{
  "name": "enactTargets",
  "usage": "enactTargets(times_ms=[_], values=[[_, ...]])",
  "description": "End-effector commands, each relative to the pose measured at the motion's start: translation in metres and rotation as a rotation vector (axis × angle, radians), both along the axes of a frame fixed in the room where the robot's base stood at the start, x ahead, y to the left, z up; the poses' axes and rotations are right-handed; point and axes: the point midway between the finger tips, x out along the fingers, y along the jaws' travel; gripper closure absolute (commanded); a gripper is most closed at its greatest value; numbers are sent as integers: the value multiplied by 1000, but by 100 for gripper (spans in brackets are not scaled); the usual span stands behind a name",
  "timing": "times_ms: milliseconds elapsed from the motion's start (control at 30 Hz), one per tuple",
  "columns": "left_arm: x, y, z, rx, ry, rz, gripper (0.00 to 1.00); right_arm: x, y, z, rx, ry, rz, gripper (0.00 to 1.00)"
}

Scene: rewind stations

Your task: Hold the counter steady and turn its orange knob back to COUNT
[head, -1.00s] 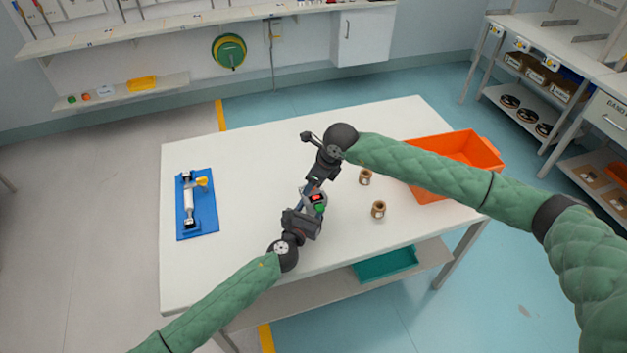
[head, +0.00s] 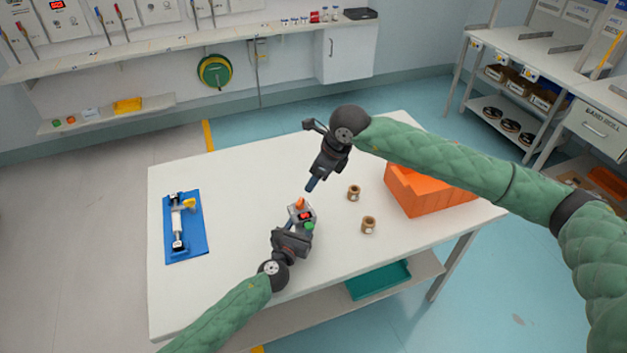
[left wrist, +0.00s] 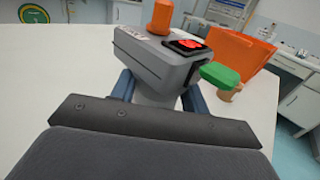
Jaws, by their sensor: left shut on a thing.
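The counter (head: 294,212) is a small grey box with a lit red display, an orange knob (head: 300,203) on top and a green part (head: 309,226) at its side. My left gripper (head: 296,228) is shut on it near the table's front. In the left wrist view the counter (left wrist: 150,65) sits between the blue fingers, with the orange knob (left wrist: 161,17) upright on top. The knob's labels are not readable. My right gripper (head: 313,184) is just beyond the knob, pointing down and apart from it. Its fingers overlap in view, so their opening is unclear.
Two small brown spools (head: 354,192) (head: 368,225) stand right of the counter. An orange bin (head: 428,195) is at the table's right. A blue board with a roller device (head: 196,240) lies at the left. The white table (head: 235,190) between is clear.

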Motion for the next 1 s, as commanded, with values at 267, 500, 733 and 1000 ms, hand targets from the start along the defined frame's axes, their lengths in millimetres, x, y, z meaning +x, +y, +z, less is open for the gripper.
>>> enactTargets(times_ms=[267,500,733,1000], values=[[0,0,0,0,0,0,82,0,0,1,0,0,0,44],[0,0,0,0,0,0,29,0,0,1,0,0,0,44],[0,0,0,0,0,0,29,0,0,1,0,0,0,44],[-19,9,-1,2,1,-1,29,0,0,1,0,0,0,44]])
